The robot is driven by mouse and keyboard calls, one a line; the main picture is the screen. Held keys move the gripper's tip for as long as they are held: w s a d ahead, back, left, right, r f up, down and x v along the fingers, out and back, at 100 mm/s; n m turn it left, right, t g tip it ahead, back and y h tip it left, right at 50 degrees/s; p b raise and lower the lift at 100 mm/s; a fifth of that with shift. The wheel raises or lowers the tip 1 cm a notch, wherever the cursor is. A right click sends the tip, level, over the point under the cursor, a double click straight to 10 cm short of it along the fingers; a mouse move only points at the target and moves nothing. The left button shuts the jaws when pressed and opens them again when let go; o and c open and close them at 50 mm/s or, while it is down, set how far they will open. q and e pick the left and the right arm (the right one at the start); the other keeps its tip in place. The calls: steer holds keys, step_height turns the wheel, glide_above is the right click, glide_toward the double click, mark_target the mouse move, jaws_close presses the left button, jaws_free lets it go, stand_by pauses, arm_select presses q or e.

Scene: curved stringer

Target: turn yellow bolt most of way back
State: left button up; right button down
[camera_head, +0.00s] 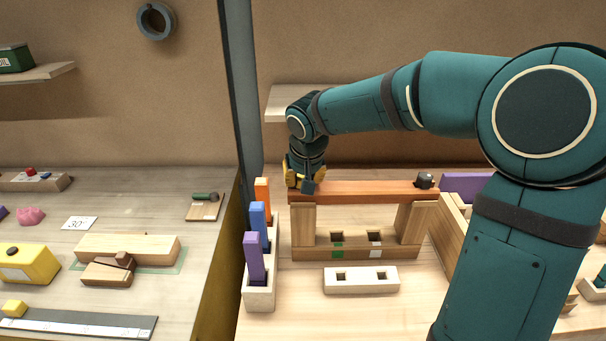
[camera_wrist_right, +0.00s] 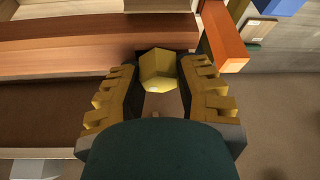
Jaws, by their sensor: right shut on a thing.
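The yellow bolt (camera_wrist_right: 158,68) shows its faceted head in the right wrist view, beside the reddish-brown wooden beam (camera_wrist_right: 90,45). My right gripper (camera_wrist_right: 159,85) has its ribbed fingers on either side of the bolt head and is shut on it. In the head view the right gripper (camera_head: 300,182) is at the left end of the beam (camera_head: 365,192), which rests across two wooden posts. The bolt cannot be clearly told from the gold fingers there. My left gripper is not in view.
A pale rack (camera_head: 260,298) holds orange, blue and purple upright pieces just left of the beam. A dark fitting (camera_head: 425,180) sits on the beam's right end. A white block with two square holes (camera_head: 361,287) lies in front. A partition stands at left.

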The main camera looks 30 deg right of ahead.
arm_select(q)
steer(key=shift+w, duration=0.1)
arm_select(e)
steer(key=shift+n+p, duration=0.3)
steer(key=shift+p, duration=0.1)
steer(key=n+y+p, duration=0.1)
steer(key=n+p, duration=0.2)
steer(key=shift+r, duration=0.2)
steer(key=n+y+p, duration=0.1)
steer(key=n+p, duration=0.1)
steer(key=shift+d+n+y+p, duration=0.1)
steer(key=shift+n+y+p, duration=0.2)
steer(key=shift+n+p, duration=0.1)
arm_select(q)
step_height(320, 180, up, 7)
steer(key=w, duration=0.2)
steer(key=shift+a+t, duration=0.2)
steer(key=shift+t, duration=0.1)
arm_select(e)
steer(key=shift+f+n, duration=0.1)
steer(key=shift+n, duration=0.7)
steer(key=shift+y, duration=0.3)
